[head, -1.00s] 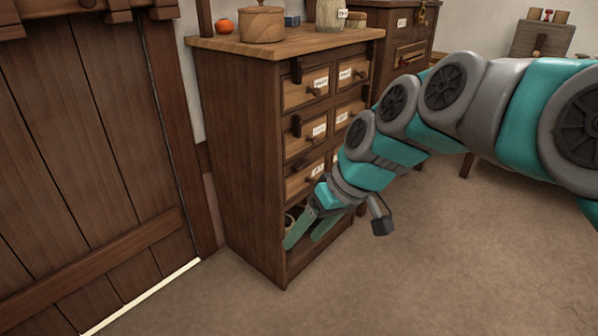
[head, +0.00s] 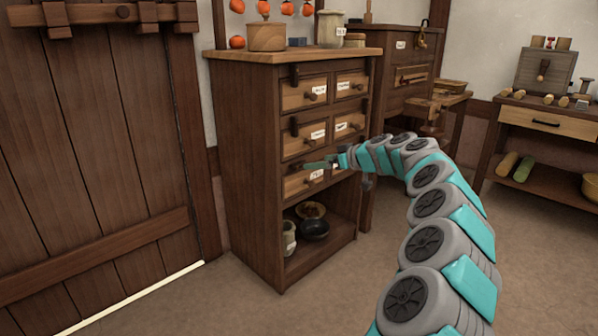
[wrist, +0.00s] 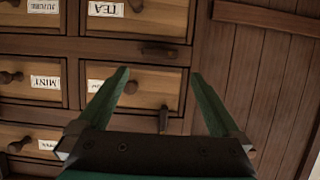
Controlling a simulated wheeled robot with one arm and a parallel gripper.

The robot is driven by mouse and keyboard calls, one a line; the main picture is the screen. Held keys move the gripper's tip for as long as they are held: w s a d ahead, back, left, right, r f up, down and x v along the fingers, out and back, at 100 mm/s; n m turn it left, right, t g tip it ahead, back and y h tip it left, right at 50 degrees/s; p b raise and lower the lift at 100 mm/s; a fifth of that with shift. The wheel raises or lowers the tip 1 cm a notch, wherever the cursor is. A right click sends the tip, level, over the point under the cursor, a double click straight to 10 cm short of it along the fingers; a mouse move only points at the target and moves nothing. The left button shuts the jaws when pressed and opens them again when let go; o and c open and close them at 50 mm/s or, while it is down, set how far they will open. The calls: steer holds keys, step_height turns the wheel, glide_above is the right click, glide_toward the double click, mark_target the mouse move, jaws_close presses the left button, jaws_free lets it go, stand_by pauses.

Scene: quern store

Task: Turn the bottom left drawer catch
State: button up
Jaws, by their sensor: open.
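The drawer cabinet (head: 235,165) has two columns of drawers above an open shelf. The bottom left drawer (head: 296,185) has a dark wooden catch (head: 294,166) at its upper left; the wrist view, upside down, shows this catch (wrist: 158,53) lying sideways. The catch of the drawer above (wrist: 163,118) hangs upright along its drawer front. My gripper (head: 308,165) is in front of the bottom left drawer, beside its catch. In the wrist view its green fingers (wrist: 161,76) are apart and empty, and the catch lies just beyond the tips, between them. Contact cannot be told.
A plank door (head: 95,150) stands left of the cabinet. Bowls and a jar (head: 289,238) sit on the open shelf. A pot (head: 266,37) and jars stand on top. A second wooden cabinet (head: 400,55) is behind my arm. The floor in front is clear.

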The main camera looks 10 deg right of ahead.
mark_target(301, 165)
steer(key=x, duration=0.5)
steer(key=shift+w+a+f, duration=0.1)
steer(key=shift+f, duration=0.15)
steer(key=shift+w+a+f, duration=0.1)
steer(key=shift+w+a, duration=0.15)
steer(key=shift+w, duration=0.3)
steer(key=shift+w+a+f, duration=0.25)
steer(key=shift+w+a, duration=0.15)
steer(key=shift+c, duration=0.4)
steer(key=c, duration=1.1)
